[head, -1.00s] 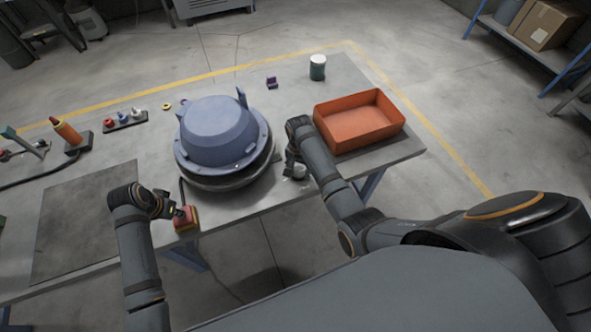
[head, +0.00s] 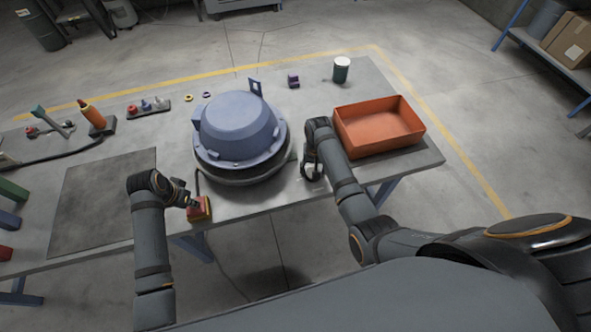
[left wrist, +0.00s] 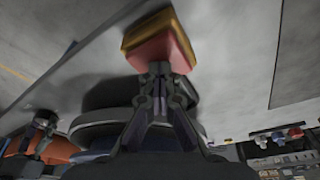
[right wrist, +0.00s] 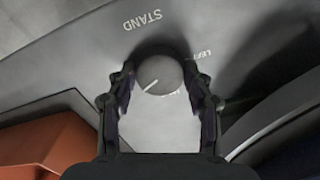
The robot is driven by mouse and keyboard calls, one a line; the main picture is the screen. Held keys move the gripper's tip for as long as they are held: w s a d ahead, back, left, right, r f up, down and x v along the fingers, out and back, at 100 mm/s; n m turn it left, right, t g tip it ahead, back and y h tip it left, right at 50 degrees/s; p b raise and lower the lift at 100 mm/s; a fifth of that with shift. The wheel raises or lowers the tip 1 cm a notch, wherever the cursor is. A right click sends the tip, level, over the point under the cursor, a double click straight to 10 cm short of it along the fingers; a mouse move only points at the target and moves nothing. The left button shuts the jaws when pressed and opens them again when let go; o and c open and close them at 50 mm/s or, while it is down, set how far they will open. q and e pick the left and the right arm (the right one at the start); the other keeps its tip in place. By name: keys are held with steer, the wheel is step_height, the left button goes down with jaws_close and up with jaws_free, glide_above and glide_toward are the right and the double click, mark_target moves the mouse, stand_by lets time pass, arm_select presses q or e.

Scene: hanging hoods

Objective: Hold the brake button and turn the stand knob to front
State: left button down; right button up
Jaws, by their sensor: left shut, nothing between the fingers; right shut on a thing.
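The brake button is a red-topped yellow box (head: 199,209) at the table's front edge; it also shows in the left wrist view (left wrist: 160,48). My left gripper (head: 190,202) is shut and empty, its fingertips against the red top; how far it is pressed I cannot tell. The stand knob (right wrist: 160,72) is round and grey with a white pointer line, beside the printed words STAND and LEFT. My right gripper (right wrist: 163,90) is shut on it, a finger on each side. The line points down-left in the right wrist view; another label is partly hidden.
A blue-grey hood (head: 238,128) sits on a round dark stand between my arms. An orange bin (head: 365,136) is close right of my right arm. A dark mat (head: 100,195) lies left.

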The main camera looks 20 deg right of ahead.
arm_select(q)
steer(key=shift+s+f, duration=0.1)
steer(key=shift+f, duration=0.1)
arm_select(e)
steer(key=n, duration=0.6)
steer(key=shift+s+f, duration=0.1)
steer(key=n, duration=0.6)
steer(key=shift+n, duration=0.3)
steer(key=o, duration=1.1)
steer(key=shift+o, duration=0.4)
step_height(320, 180, up, 12)
